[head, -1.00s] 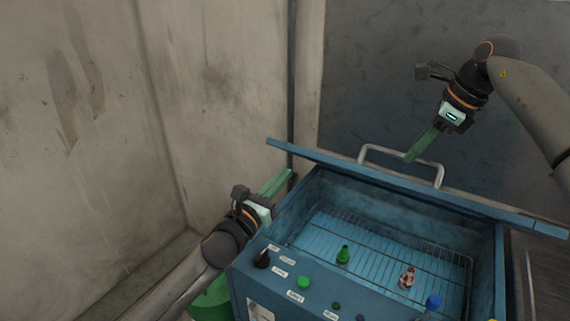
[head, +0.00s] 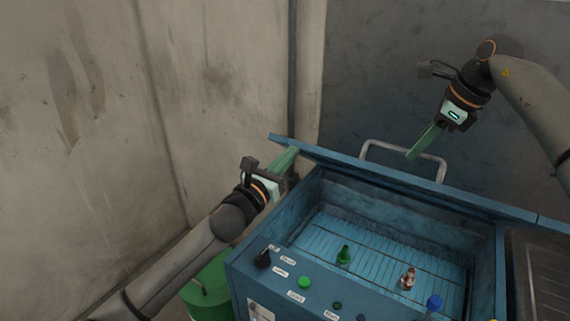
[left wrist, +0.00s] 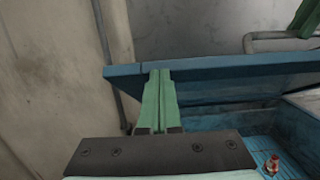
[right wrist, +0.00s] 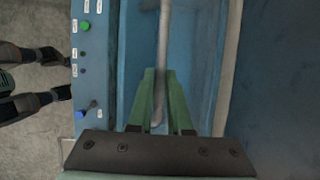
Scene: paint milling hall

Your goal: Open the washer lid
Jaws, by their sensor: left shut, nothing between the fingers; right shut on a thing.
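The blue washer stands low at the right in the head view, with its lid (head: 400,193) raised and slanting over the back of the open tub. A grey bar handle (head: 440,172) is on the lid's far face. My right gripper (head: 413,155) is shut on this handle; the bar (right wrist: 162,50) runs between its green fingers in the right wrist view. My left gripper (head: 291,154) is shut and empty, its fingertips at the lid's left end. In the left wrist view its fingertips (left wrist: 159,72) overlap the lid's edge (left wrist: 220,70); I cannot tell whether they touch.
A wire rack (head: 385,250) lies in the tub, with a green bottle (head: 344,256) and a red-white bottle (head: 407,279). The front panel carries a black knob (head: 262,259), a green button (head: 304,283) and labels. A green drum (head: 208,285) stands left of the washer. Walls close the left and back.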

